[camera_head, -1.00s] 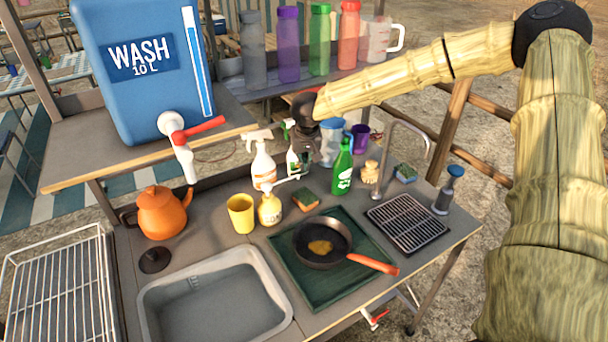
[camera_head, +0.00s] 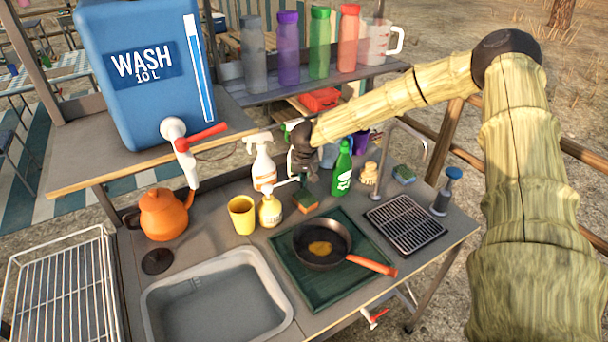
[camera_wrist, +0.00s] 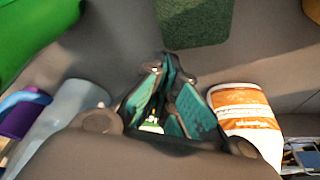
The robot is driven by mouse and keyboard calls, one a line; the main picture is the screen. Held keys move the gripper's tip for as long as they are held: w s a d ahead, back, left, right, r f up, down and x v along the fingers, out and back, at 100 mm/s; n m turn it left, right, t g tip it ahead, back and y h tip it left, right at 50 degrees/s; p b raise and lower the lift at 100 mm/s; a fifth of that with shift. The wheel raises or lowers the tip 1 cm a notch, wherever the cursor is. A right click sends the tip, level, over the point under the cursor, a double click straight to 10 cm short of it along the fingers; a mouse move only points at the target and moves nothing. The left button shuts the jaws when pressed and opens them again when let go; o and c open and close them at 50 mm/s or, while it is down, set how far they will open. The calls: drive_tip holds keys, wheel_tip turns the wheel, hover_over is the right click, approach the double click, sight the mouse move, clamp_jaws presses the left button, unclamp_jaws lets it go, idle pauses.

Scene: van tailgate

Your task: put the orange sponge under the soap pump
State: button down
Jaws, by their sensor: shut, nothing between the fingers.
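The orange sponge (camera_head: 305,207), with a dark green scouring top, lies on the counter just right of the soap pump (camera_head: 270,210), a yellow bottle with a white pump head. It is not under the nozzle. In the wrist view the sponge's green top (camera_wrist: 195,22) shows at the upper edge, ahead of the fingertips. My gripper (camera_head: 304,187) points down, right above or behind the sponge; the head view does not settle the gap. In the wrist view my gripper (camera_wrist: 168,62) has its teal-padded fingers together and empty. The soap pump is not clearly seen there.
A white spray bottle (camera_head: 264,166) and a green bottle (camera_head: 342,168) stand close on either side of my gripper. A yellow cup (camera_head: 241,214) is left of the pump; a pan (camera_head: 322,243) is in front.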

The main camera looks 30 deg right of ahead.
sight(305, 200)
idle(0.4)
drive_tip(key=shift+s+a+r+p, duration=0.1)
drive_tip(key=shift+s+a+p, duration=0.1)
drive_tip(key=shift+s+p, duration=0.45)
drive_tip(key=shift+s+a+p, duration=0.2)
drive_tip(key=shift+s+p, duration=0.1)
drive_tip(key=shift+s, duration=0.05)
